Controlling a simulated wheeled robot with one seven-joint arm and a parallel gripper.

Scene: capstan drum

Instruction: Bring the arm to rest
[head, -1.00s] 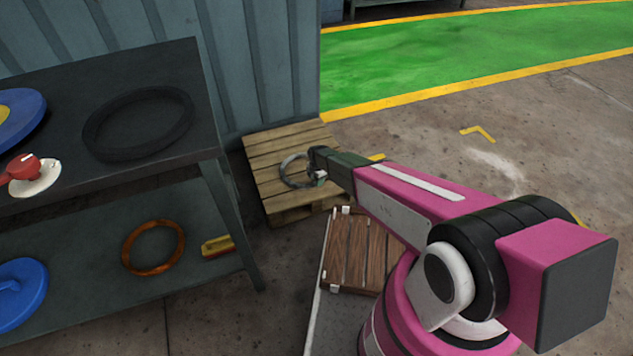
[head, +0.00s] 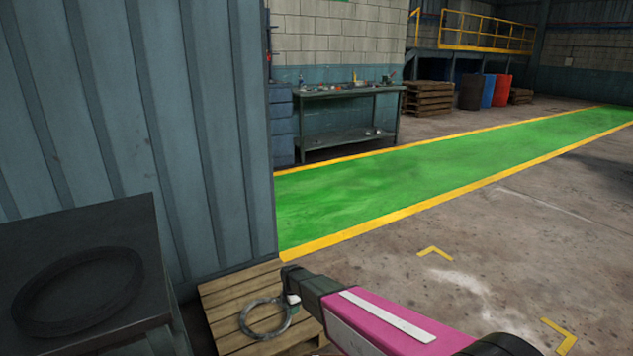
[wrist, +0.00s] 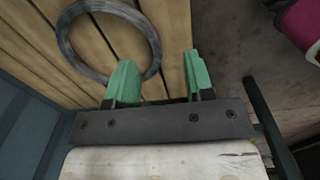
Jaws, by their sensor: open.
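My gripper (wrist: 157,82) is open in the wrist view, with two green fingers apart and nothing between them. In the head view my gripper (head: 291,300) is at the end of my pink arm (head: 385,325), over the right side of a wooden pallet. A grey metal ring (head: 265,319) shows at the pallet, just left of the gripper; it also shows in the wrist view (wrist: 72,52), close beyond the left finger. The ring looks apart from the fingers, but I cannot tell the exact gap.
The wooden pallet (head: 225,298) stands against a corrugated wall (head: 150,120). A dark table (head: 125,225) at left holds a black ring (head: 78,290). A green walkway (head: 440,165) with yellow edges runs behind. The concrete floor (head: 560,235) at right is clear.

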